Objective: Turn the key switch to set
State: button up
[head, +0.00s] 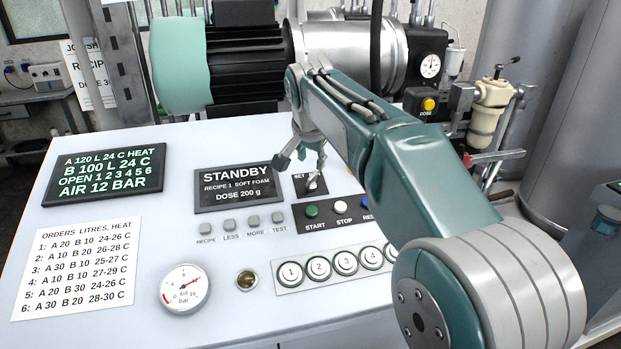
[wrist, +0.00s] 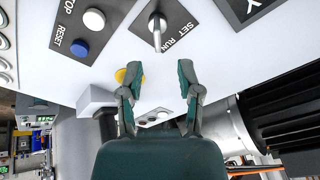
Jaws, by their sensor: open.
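The key switch (wrist: 157,27) is a silver lever on a dark plate marked SET and RUN. In the wrist view it sits at the top centre, its lever pointing down the picture towards my gripper (wrist: 160,72). My gripper is open and empty, its two green fingers apart and short of the lever in that picture. In the head view my gripper (head: 301,164) is over the panel at the switch (head: 316,186), and my arm hides the RUN side. I cannot tell the exact gap between fingers and lever. The display (head: 240,188) reads STANDBY, recipe 1 soft foam, dose 200 g.
Start (head: 311,210), stop (head: 344,207) and reset buttons lie just below the switch. Several numbered round buttons (head: 319,267) are nearer the front. A yellow button (wrist: 121,75) shows beyond the left finger. A black ribbed motor (head: 240,65) stands behind the panel.

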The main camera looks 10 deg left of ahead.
aim_at(313, 175)
jog(key=x, duration=0.8)
jog(key=shift+d, duration=0.1)
jog(key=shift+d, duration=0.1)
grip_shut()
